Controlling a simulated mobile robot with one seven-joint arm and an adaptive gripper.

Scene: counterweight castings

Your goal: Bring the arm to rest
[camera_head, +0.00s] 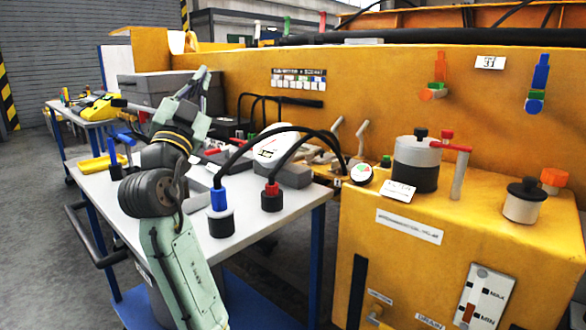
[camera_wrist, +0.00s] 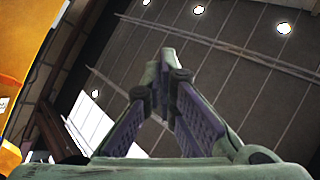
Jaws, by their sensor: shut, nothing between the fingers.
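My arm rises from the bottom of the head view over the left side of a grey-topped blue cart (camera_head: 250,226). Its elbow is bent, and my gripper (camera_head: 203,72) points upward, above the cart top. In the wrist view my gripper (camera_wrist: 170,58) shows its two fingers converging, with the tips together and nothing between them. No object touches the fingers.
A yellow machine (camera_head: 450,220) with a grey cylinder (camera_head: 416,165) and valves fills the right. On the cart are a blue-capped fitting (camera_head: 220,215), a red-capped fitting (camera_head: 271,196) and black hoses (camera_head: 310,132). A second cart (camera_head: 85,118) stands back left. Grey floor at left is clear.

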